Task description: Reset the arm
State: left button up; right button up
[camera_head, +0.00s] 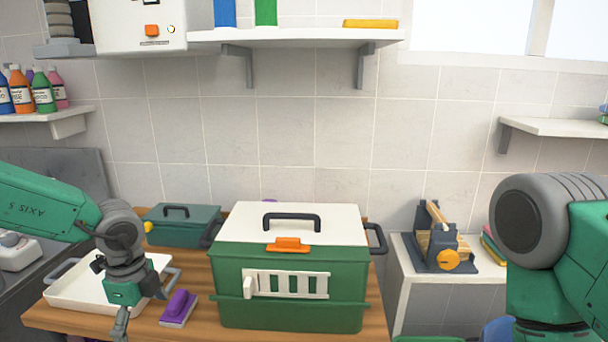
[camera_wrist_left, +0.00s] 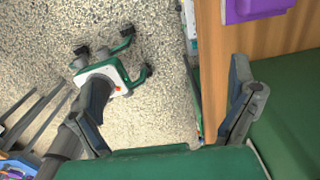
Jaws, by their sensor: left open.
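My left arm comes in from the left in the head view. Its gripper (camera_head: 122,325) hangs down by the front edge of the wooden table, in front of the white tray. The left wrist view shows its two fingers (camera_wrist_left: 165,100) spread apart with nothing between them, over the speckled floor and beside the table edge. My right arm shows at the right of the head view, but its gripper is out of frame.
A green kennel (camera_head: 290,310) with a white lid stands mid-table. Left of it are a purple brush (camera_head: 179,308), a white tray (camera_head: 75,294) and a dark green box (camera_head: 182,232). A grey holder (camera_head: 443,250) sits on the side stand at right.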

pick_arm(q)
jog(key=s+a+f+m+t+y+b, duration=0.1)
jog(key=s+f+m+t+y+b, duration=0.3)
jog(key=f+m, duration=0.85)
jog(key=s+a+f+m+g+b, duration=0.1)
jog(key=s+f+m, duration=0.65)
jog(key=m, duration=0.85)
jog(key=s+d+f+m+g+h+b, duration=0.1)
jog(key=s+f+m, duration=0.3)
jog(key=s+m, duration=0.5)
jog(key=s+d+f+m+g+h+b, duration=0.1)
jog(key=s+d+f+m+h+b, duration=0.2)
jog(key=s+m, duration=0.6)
notch_tip(320, 180, down, 2)
jog(key=m, duration=0.7)
